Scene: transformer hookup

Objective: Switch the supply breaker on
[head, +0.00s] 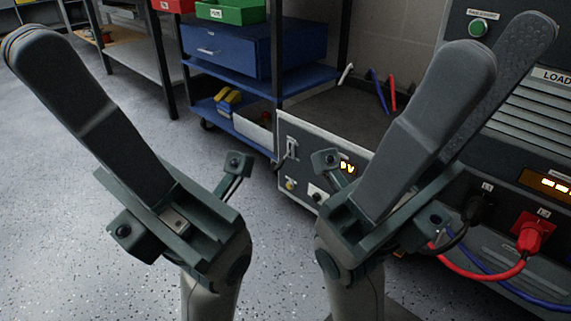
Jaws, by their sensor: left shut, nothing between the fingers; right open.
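A grey box (315,165) with a partly hidden lit yellow display stands in the middle, behind my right gripper. On its front is a small lever switch (291,149), which looks like the supply breaker; its position is too small to tell. My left gripper (35,48) is shut and empty, raised at the left with its fingers pointing up and left, well apart from the box. My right gripper (508,45) is open and empty, its fingers pointing up and right. It hides part of the box front and some of the load cabinet.
The load cabinet (541,105) at the right has a green button (478,27), a black plug (480,207) and a red plug (533,232) with cables. A blue shelf cart (255,82) stands behind. Speckled floor (90,240) is clear at the left.

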